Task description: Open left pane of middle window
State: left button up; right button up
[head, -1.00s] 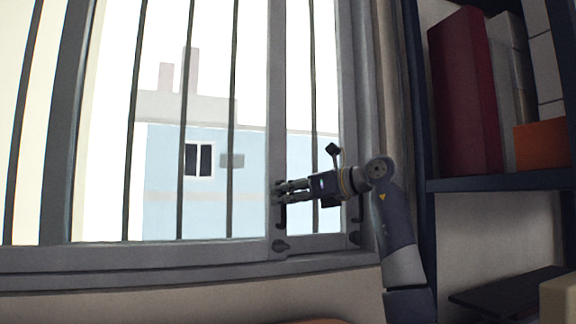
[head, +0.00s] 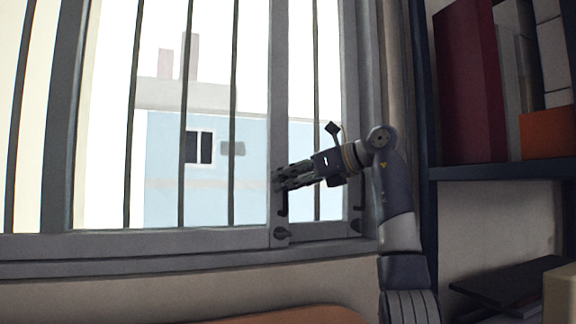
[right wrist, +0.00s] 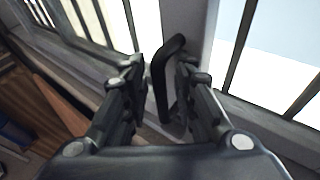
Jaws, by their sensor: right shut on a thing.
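The window has a grey sliding frame with a vertical stile (head: 279,100) between a wide left pane (head: 205,205) and a narrow gap at right. A dark handle (head: 283,207) is on the stile, partly hidden by my fingers. In the right wrist view the handle (right wrist: 158,85) is a dark upright loop between the two fingers. My right gripper (head: 279,179) reaches in from the right and is shut on the handle; it also shows in the right wrist view (right wrist: 160,70). My left gripper is not in view.
Dark vertical bars (head: 233,100) stand across the window. A shelf (head: 500,170) with a red book (head: 467,80) and an orange box (head: 547,132) stands close at right. An orange-brown surface (head: 290,315) shows below.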

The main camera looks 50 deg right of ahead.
jog(key=shift+s+a+r, duration=0.15)
jog(key=shift+s+r, duration=0.1)
jog(key=shift+s, duration=0.25)
jog(key=shift+s+a+r, duration=0.1)
jog(key=shift+s+r, duration=0.1)
jog(key=shift+s, duration=0.3)
jog(key=s+p, duration=0.1)
jog(key=s, duration=0.9)
jog(key=shift+s, duration=0.4)
jog(key=shift+f, duration=0.1)
jog(key=shift+p, duration=0.5)
jog(key=shift+w, duration=0.15)
